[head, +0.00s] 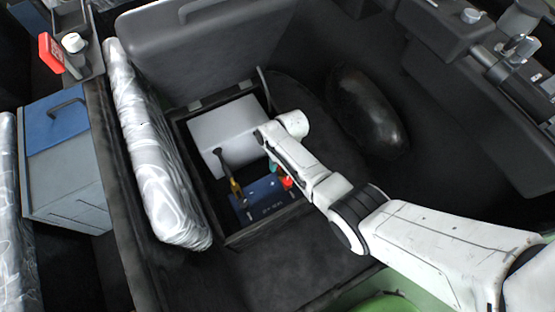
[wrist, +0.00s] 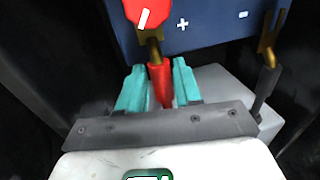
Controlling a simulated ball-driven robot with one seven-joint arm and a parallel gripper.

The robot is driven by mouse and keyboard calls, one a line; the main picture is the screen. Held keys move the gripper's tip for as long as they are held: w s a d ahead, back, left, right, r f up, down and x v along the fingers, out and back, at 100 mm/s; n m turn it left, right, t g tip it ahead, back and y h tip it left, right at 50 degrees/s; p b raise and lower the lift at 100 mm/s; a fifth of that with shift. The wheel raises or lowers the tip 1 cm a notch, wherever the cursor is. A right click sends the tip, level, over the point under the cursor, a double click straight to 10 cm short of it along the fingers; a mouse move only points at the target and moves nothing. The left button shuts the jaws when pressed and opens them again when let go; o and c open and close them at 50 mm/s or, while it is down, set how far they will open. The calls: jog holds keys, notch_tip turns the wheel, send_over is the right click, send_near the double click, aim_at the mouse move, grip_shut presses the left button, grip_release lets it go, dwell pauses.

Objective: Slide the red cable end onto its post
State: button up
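The blue battery (head: 262,199) sits in an open compartment, with plus and minus marks on its face in the wrist view (wrist: 215,32). My gripper (wrist: 159,85) has its teal fingers on both sides of the red cable end (wrist: 160,82) and appears shut on it. The cable end's brass lug (wrist: 151,45) points at the battery, right below a red cap with a white bar (wrist: 148,12) beside the plus mark. The cap and lug overlap there; I cannot tell whether the lug touches a post. In the head view, my wrist largely hides the gripper.
A black cable with a brass end (wrist: 268,45) stands at the battery's minus side; it also shows in the head view (head: 235,187). A grey box (head: 228,130) fills the compartment's back. Compartment walls are close around. A silver wrapped roll (head: 150,150) lies left.

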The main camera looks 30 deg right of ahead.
jog(key=shift+o, duration=1.4)
jog(key=shift+w, duration=0.15)
jog(key=shift+r, duration=0.1)
notch_tip(320, 180, up, 10)
jog(key=d+p, duration=0.2)
jog(key=p, duration=0.1)
jog(key=shift+r, duration=0.25)
